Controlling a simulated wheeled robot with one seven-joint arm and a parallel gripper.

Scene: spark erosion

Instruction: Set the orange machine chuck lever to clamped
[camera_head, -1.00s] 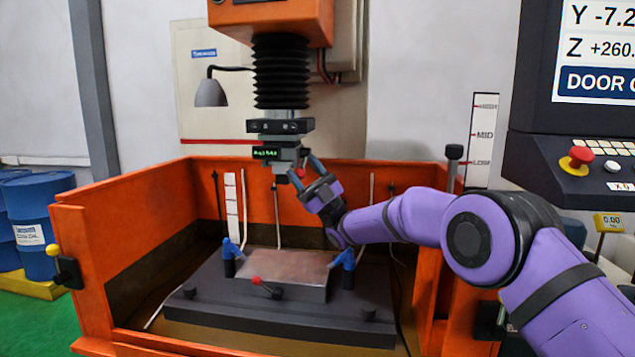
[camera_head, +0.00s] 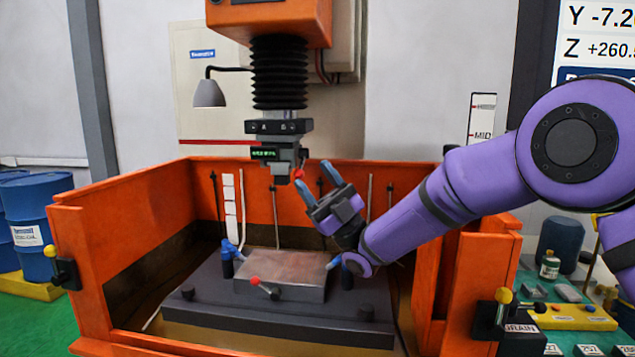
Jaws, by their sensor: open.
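The orange machine has an orange head (camera_head: 275,22) with black bellows (camera_head: 279,72) above an open orange tank. Its dark chuck (camera_head: 281,152) hangs below the bellows and bears a small green display. A small lever with a red knob (camera_head: 297,174) sticks out at the chuck's lower right. My gripper (camera_head: 319,178) is just right of this knob, its two blue fingers apart and pointing up and left. The left fingertip appears close to the knob; I cannot tell whether they touch. No object shows between the fingers.
In the tank, a metal block (camera_head: 283,275) sits on a dark table between blue clamps (camera_head: 231,250), with another red-knobbed lever (camera_head: 262,285) at its front. The orange tank wall (camera_head: 130,248) surrounds this. A yellow-knobbed drain lever (camera_head: 502,298) is at front right.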

